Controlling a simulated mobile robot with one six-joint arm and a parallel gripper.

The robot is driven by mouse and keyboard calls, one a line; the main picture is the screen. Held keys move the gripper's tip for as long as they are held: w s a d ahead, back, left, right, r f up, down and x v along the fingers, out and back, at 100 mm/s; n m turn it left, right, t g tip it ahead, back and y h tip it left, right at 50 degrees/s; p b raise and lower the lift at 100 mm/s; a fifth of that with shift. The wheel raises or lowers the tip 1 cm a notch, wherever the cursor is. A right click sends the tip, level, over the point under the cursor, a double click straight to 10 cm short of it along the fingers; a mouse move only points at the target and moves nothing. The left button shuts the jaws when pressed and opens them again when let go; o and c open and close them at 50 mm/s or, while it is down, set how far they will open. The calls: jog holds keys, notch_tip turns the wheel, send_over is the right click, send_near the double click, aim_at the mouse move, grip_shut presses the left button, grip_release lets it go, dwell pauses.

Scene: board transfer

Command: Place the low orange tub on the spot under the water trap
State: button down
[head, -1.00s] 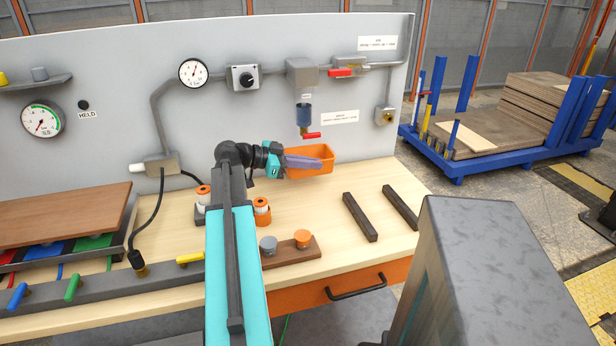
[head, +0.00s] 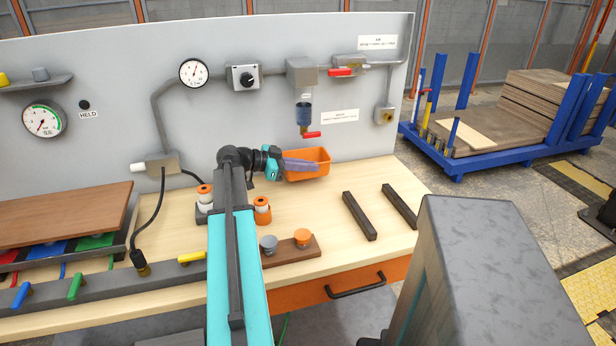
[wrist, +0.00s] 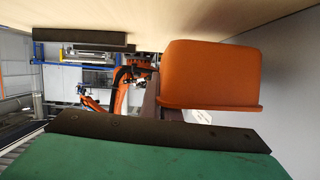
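A green finger with a dark pad (wrist: 155,131) fills the bottom of the wrist view. Whether the fingers pinch the wall is hidden. The spot under the trap cannot be made out.
A red-handled valve (head: 312,135) hangs just above the tub. An orange-topped insulator (head: 262,205) stands near my arm. Two dark bars (head: 360,216) lie to the right. The bench top between the tub and the bars is clear.

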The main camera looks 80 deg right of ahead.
aim_at(287, 173)
jog(key=shift+f+p, duration=0.3)
jog(key=shift+f, duration=1)
jog(key=shift+d+f, duration=0.2)
jog(key=shift+f, duration=0.4)
jog(key=shift+f, duration=0.1)
jog(key=c, duration=2)
grip_release()
jog(key=shift+b+v, duration=0.5)
jog(key=shift+v, duration=3.35)
jog(key=shift+w, duration=0.1)
